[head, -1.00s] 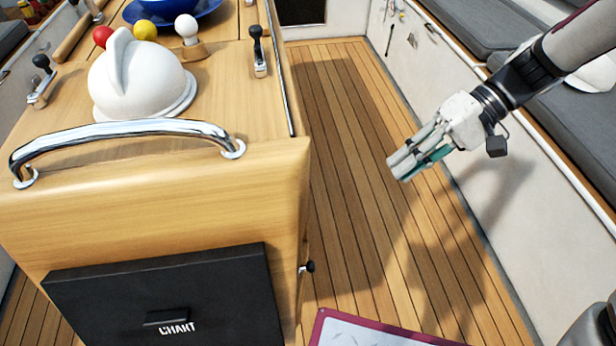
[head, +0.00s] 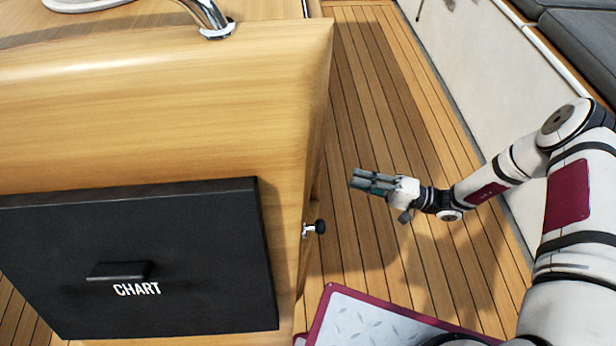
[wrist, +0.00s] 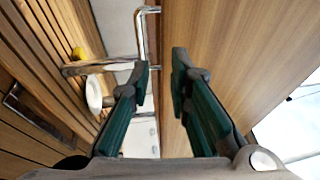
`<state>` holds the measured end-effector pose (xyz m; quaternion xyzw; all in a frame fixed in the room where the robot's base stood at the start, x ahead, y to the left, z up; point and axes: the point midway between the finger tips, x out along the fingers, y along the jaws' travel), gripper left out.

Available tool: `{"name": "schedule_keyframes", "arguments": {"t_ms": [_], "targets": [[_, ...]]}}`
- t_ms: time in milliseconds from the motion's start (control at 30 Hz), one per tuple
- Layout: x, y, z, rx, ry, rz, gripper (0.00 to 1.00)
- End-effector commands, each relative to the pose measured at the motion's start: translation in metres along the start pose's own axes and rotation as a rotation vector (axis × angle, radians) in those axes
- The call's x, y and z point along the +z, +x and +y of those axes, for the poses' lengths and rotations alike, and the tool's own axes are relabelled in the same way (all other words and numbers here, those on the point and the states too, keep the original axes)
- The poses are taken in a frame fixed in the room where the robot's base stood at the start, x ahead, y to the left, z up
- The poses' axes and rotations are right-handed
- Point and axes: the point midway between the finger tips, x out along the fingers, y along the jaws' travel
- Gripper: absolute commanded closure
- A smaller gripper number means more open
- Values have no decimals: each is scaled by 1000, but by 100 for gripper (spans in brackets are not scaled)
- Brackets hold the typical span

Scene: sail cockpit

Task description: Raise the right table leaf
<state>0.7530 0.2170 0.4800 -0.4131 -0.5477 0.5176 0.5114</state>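The wooden table (head: 180,130) fills the left of the head view. Its right side is seen almost edge-on, so the right leaf barely shows there. A black knob on a metal stem (head: 316,227) sticks out from that side. My gripper (head: 354,181) is to the right of the table, above the floor and apart from the knob. In the wrist view my gripper (wrist: 160,70) has its two teal-padded fingers apart, with nothing held. A broad wooden panel (wrist: 245,45) lies beyond the right finger; I cannot tell whether it is the leaf.
A black CHART box (head: 190,255) is on the table's front. A chrome rail (head: 207,14) is above it and shows in the wrist view (wrist: 140,35). A bench wall (head: 480,80) bounds the right. Plank floor (head: 375,110) is free between.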

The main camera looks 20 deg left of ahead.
Motion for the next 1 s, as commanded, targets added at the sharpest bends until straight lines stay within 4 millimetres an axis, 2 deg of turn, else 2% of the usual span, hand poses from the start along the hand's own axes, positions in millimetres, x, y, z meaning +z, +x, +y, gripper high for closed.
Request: {"name": "schedule_keyframes", "arguments": {"t_ms": [33, 133, 367, 467, 800, 1000], "targets": [[0, 0, 17, -21, 2, 27, 82], [0, 1, 34, -47, -4, 63, 82], [-1, 11, 40, -61, -9, 81, 82], [-2, 25, 39, -59, -10, 78, 82], [-6, 91, 36, -59, -9, 77, 82], [-9, 122, 34, -58, -8, 77, 82]]}}
